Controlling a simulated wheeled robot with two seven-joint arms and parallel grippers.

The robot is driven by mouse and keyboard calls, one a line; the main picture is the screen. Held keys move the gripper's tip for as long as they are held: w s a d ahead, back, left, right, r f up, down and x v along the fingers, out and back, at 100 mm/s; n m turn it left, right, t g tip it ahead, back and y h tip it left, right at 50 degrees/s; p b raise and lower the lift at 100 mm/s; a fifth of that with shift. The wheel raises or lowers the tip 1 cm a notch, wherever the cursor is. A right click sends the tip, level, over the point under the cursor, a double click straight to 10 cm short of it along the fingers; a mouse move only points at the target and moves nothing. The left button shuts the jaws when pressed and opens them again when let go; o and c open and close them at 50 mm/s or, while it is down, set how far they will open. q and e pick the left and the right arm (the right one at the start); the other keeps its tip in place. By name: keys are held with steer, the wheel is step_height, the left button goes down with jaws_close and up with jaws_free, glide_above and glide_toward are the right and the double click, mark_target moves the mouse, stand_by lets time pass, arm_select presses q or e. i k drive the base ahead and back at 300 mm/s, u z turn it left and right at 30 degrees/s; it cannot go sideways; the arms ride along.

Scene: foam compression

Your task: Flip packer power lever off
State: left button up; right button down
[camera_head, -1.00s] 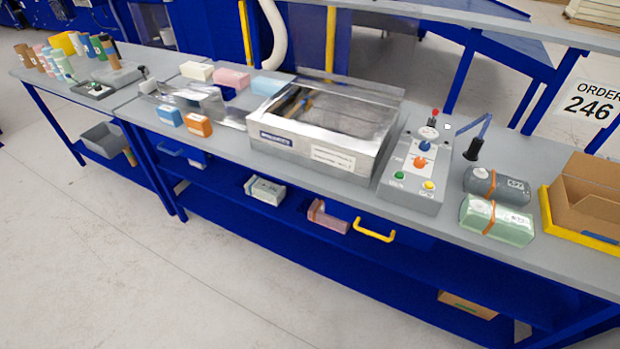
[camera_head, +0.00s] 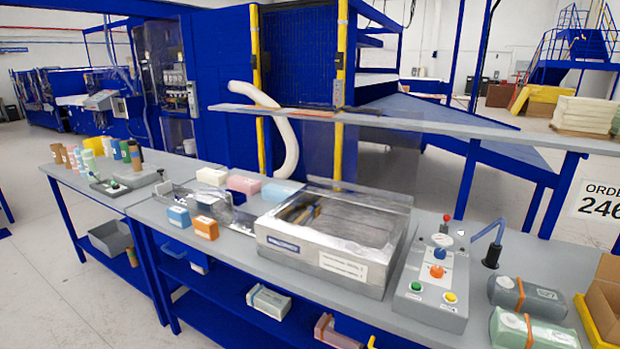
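The packer (camera_head: 325,256), a silver box with a clear lid, stands on the grey bench. Right of it is a grey control box (camera_head: 428,305). At the box's back edge is a small upright lever with a red knob (camera_head: 445,222). The box also has an orange-and-blue control (camera_head: 437,265), a green button (camera_head: 416,287) and a yellow button (camera_head: 450,297). I cannot tell from the markings which position of the lever is off. Neither of my grippers is in view.
A black holder with a blue arm (camera_head: 491,257) stands right of the control box. Grey (camera_head: 526,296) and green (camera_head: 532,329) rolls lie nearer the right edge, beside a cardboard box (camera_head: 607,292). Coloured foam blocks (camera_head: 206,228) lie left of the packer. A raised shelf (camera_head: 400,126) runs behind.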

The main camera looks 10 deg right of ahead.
mark_target(447, 218)
steer(key=u, duration=1)
steer(key=i, duration=0.45)
steer(key=z, duration=3.5)
